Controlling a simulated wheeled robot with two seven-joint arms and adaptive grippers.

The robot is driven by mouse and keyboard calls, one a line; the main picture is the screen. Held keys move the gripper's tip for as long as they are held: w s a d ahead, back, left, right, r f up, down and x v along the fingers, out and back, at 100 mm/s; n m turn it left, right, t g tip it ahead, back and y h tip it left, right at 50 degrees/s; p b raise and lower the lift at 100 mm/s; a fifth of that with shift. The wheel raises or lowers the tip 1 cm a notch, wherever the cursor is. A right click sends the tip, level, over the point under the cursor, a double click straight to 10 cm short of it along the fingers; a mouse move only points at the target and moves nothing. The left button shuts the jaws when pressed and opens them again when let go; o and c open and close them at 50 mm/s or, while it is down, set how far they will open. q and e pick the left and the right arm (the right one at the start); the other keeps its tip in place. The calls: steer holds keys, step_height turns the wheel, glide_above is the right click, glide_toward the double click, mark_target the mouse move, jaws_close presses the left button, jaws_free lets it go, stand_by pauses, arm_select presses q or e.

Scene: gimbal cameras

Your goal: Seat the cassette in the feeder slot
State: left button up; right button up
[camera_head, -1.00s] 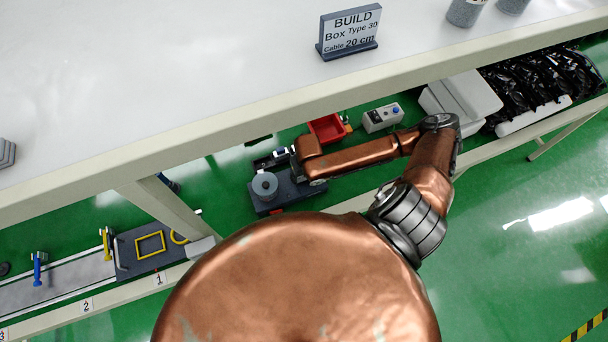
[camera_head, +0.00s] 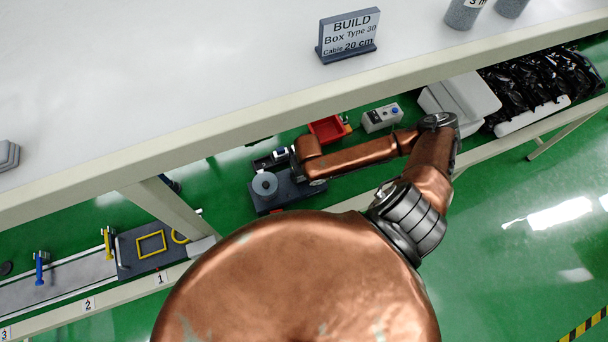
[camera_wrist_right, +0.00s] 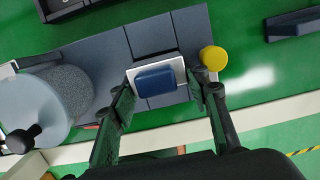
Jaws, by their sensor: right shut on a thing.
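The cassette (camera_wrist_right: 155,78), a white plate with a raised blue block, sits between the fingertips of my right gripper (camera_wrist_right: 165,93) in the right wrist view. The gripper is shut on it. The cassette is over the dark grey feeder (camera_wrist_right: 98,62), which has seams across its top. I cannot tell whether it rests in a slot or is above it. In the head view the feeder (camera_head: 289,197) is beside the table's lower part, and my right gripper (camera_head: 292,165) is mostly hidden by my arm. My left gripper is not in view.
A grey reel (camera_wrist_right: 38,108) stands on the feeder's left part, and a yellow knob (camera_wrist_right: 213,58) is just right of the cassette. The table edge (camera_head: 240,125) overhangs nearby.

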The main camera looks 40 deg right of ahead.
stand_by(0.4)
steer(key=shift+p, duration=0.45)
steer(key=shift+p, duration=0.45)
steer(key=shift+f+b, duration=0.45)
steer(key=shift+f, duration=0.7)
stand_by(0.5)
steer(key=o, duration=1.3)
steer(key=shift+r, duration=0.15)
steer(key=r, duration=0.4)
steer(key=s+r, duration=0.1)
steer(key=r, duration=0.6)
steer(key=shift+s+a+r, duration=0.3)
steer(key=shift+s+a, duration=0.05)
steer(key=shift+a, duration=0.05)
